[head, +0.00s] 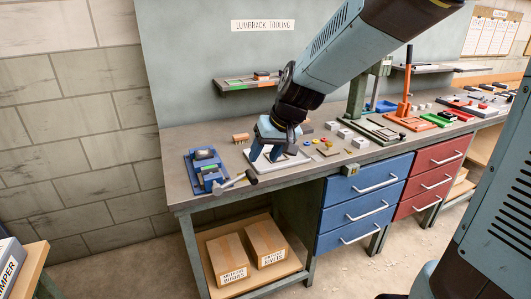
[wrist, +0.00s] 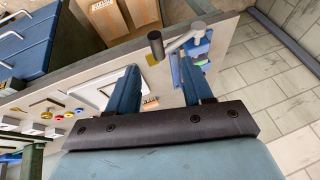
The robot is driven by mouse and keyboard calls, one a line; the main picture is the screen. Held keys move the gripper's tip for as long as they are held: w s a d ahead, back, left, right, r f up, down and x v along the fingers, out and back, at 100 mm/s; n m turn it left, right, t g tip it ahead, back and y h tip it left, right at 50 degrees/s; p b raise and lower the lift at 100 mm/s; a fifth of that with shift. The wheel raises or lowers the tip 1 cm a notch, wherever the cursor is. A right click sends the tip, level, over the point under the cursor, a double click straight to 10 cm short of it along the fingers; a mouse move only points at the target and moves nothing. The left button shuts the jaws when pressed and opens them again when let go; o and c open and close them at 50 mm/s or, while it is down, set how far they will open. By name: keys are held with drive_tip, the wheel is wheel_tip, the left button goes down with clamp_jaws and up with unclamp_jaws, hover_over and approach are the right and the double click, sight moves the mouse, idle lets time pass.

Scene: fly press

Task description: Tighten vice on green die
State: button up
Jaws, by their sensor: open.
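The blue vice (head: 207,172) sits at the left end of the bench, with a grey block-like part at its top. Its handle (head: 238,182) is a bar with a dark knob, sticking out toward the bench's front edge. In the wrist view the vice (wrist: 197,45) and its handle (wrist: 172,44) show beyond my fingers. My gripper (head: 266,156) is open and empty, pointing down over the bench to the right of the vice, apart from the handle. Its two blue fingers (wrist: 163,75) are spread in the wrist view.
A white tray (head: 286,166) lies under my gripper. A small brown block (head: 240,138) is behind. Several coloured pieces (head: 322,142) and grey blocks (head: 360,142) lie to the right. A shelf (head: 246,86) hangs on the wall; cardboard boxes (head: 265,242) stand below the bench.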

drive_tip(key=shift+c, duration=0.5)
drive_tip(key=shift+s+a+r, duration=0.1)
drive_tip(key=shift+a+r, duration=0.05)
drive_tip(key=shift+a, duration=0.15)
drive_tip(key=shift+c, duration=1.4)
drive_tip(key=a+r+h, duration=0.2)
drive_tip(key=r, duration=0.1)
drive_tip(key=a+r+h, duration=0.1)
drive_tip(key=r, duration=0.1)
drive_tip(key=shift+a+n, duration=0.4)
clamp_jaws()
approach(250, 174)
drive_tip(key=shift+h, duration=0.4)
drive_tip(key=x, duration=0.3)
drive_tip(key=a+x, duration=0.1)
drive_tip(key=x, duration=0.1)
drive_tip(key=shift+w+f, duration=0.2)
drive_tip(key=shift+w, duration=0.05)
drive_tip(key=shift+d+f, duration=0.1)
drive_tip(key=shift+f, duration=0.35)
